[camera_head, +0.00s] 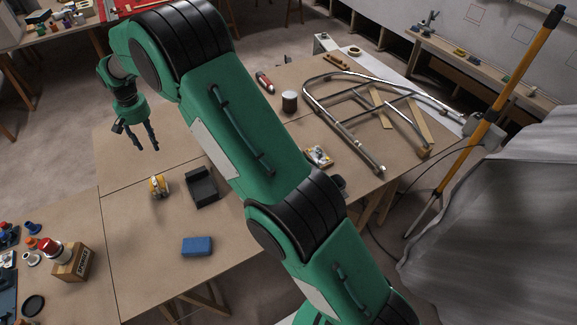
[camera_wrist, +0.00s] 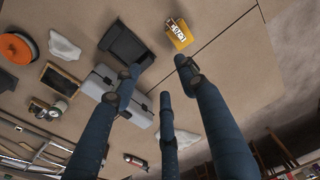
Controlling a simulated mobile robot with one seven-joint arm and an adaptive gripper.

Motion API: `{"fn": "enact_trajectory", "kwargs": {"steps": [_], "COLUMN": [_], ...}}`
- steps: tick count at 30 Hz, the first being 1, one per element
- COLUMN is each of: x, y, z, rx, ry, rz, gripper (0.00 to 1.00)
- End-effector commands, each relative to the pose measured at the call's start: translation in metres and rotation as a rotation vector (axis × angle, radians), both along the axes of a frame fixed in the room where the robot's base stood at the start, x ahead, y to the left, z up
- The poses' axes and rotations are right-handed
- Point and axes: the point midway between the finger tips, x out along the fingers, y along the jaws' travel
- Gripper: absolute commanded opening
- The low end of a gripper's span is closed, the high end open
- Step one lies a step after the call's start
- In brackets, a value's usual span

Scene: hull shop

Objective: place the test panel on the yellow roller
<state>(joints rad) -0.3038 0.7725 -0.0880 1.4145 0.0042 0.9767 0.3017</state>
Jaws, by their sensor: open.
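A small yellow object (camera_head: 159,186), likely the yellow roller, sits on the table left of a black open box. It also shows at the top of the wrist view (camera_wrist: 178,33), with a pale marked face. I cannot surely pick out the test panel. A dark flat rectangle with a wooden-looking edge (camera_wrist: 60,80) lies at the left of the wrist view and may be it; my arm may hide it in the head view. My gripper (camera_head: 138,143) hangs above the table, apart from everything. Its fingers (camera_wrist: 160,80) are spread and empty.
The black box (camera_head: 201,190) and a blue block (camera_head: 197,246) are on the near tabletop. A grey case (camera_wrist: 122,97) lies below my fingers in the wrist view. A tubular metal frame (camera_head: 365,115) fills the far right table. A yellow pole (camera_head: 520,65) stands at right.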

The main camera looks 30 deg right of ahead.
Motion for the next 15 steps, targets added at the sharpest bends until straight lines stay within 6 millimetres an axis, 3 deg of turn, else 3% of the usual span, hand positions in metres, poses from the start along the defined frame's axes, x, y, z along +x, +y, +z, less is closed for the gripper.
{"fn": "enact_trajectory", "kwargs": {"steps": [3, 15], "x": [-0.015, -0.078], "y": [-0.018, -0.077], "z": [0.038, 0.14], "rx": [0.005, 0.016], "ry": [-0.022, -0.087], "rz": [-0.002, -0.002], "gripper": [0.42, 0.42]}}
